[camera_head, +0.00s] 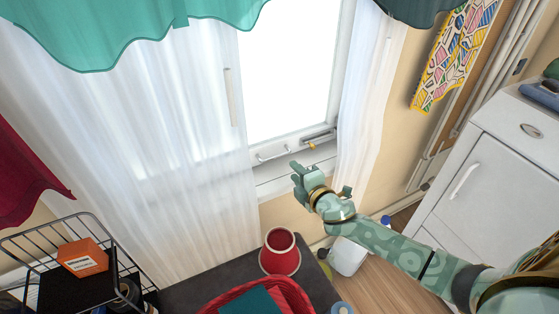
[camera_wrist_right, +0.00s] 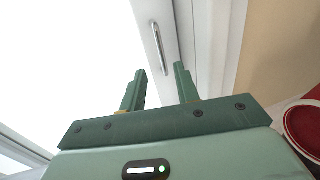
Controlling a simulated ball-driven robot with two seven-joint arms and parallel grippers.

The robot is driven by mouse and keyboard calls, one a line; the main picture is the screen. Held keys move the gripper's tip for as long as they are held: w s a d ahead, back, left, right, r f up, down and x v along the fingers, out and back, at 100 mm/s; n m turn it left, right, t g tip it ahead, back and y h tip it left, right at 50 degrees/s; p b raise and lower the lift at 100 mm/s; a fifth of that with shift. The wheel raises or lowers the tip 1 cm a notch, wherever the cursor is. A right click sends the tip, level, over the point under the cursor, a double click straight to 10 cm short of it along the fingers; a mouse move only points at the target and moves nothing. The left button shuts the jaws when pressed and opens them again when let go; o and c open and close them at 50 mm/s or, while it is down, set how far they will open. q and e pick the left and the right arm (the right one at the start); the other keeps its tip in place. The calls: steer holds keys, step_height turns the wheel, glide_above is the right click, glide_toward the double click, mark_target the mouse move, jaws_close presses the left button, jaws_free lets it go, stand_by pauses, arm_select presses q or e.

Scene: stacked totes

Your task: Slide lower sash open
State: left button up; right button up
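The window's lower sash (camera_head: 292,148) is a white frame around bright glass, behind sheer curtains. A slim metal bar handle (camera_head: 275,153) sits on its bottom rail. The handle also shows in the right wrist view (camera_wrist_right: 160,48), beyond the fingertips. My right gripper (camera_head: 298,169) is in front of the sill, just below and right of the handle in the head view. In the wrist view its two green fingers (camera_wrist_right: 160,80) are apart with nothing between them, and the handle appears clear of them. My left gripper is not in view.
Sheer white curtains (camera_head: 130,150) hang left of the opening and at its right (camera_head: 362,100). A dark surface below holds a red cone-shaped thing (camera_head: 281,255) and a red basket (camera_head: 290,290). A wire rack (camera_head: 40,232) with an orange box stands lower left. A white cabinet (camera_head: 495,170) stands right.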

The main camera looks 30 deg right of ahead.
mark_target(280, 157)
steer(key=b+x, duration=0.1)
steer(key=x, duration=0.3)
steer(key=b+x, duration=0.2)
steer(key=x, duration=0.2)
steer(key=shift+w+d+f, duration=0.1)
steer(key=shift+w+f, duration=0.25)
steer(key=shift+w, duration=0.4)
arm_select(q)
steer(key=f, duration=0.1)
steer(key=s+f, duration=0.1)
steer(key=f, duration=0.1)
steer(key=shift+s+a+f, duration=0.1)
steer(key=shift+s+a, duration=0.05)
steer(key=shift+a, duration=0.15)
arm_select(e)
steer(key=shift+r, duration=0.1)
steer(key=shift+c, duration=0.2)
jaws_close()
steer(key=shift+r, duration=0.1)
